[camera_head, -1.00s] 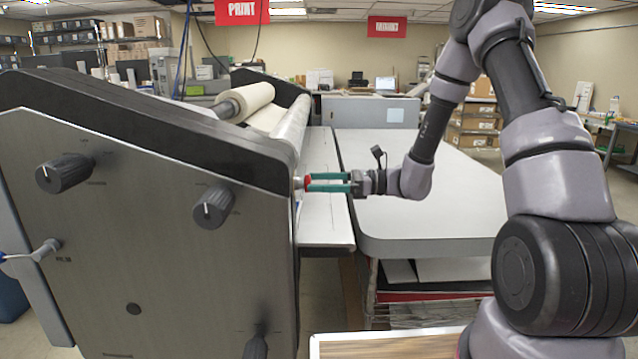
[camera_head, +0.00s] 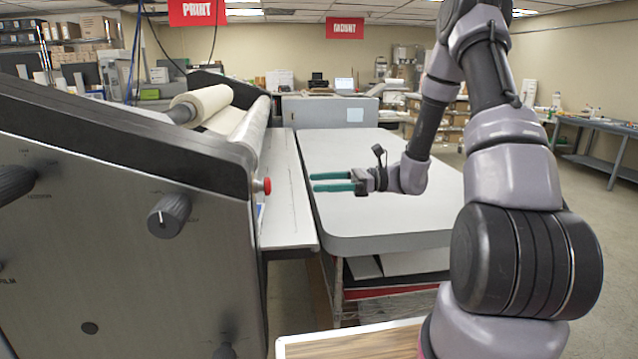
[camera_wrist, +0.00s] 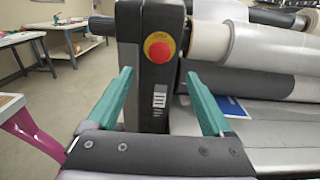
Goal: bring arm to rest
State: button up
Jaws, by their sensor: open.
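My gripper (camera_head: 330,182) is open and empty, with two green fingers pointing left in the head view. It hovers over the near part of the grey table beside the laminator (camera_head: 130,200). A red emergency stop button (camera_head: 263,185) on the laminator's end lies to the left of the fingertips, with a clear gap. In the wrist view the fingers (camera_wrist: 160,100) are spread wide, and the red button (camera_wrist: 159,48) on its yellow base shows ahead between and above them. My arm is bent, coming down from the upper right.
The grey table (camera_head: 385,220) stands under my gripper. The laminator's rollers (camera_head: 245,130) and flat bed (camera_head: 285,205) are to the left. A wood-topped surface (camera_head: 350,343) is at the bottom. A workbench (camera_head: 600,125) stands at the far right, with open floor before it.

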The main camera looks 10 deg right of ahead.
jog(key=s+d+r+n+g+h, duration=0.2)
jog(key=s+r+n+h, duration=0.65)
jog(key=s, duration=0.25)
jog(key=s+d+r+n+t+h, duration=0.5)
jog(key=s+d+r+t+h, duration=0.2)
jog(key=r, duration=0.4)
jog(key=shift+s+d+r+n+t, duration=0.15)
jog(key=shift+s+d+n+t, duration=0.3)
jog(key=shift+d+t, duration=0.5)
jog(key=shift+s+d+h, duration=0.1)
jog(key=shift+h, duration=0.15)
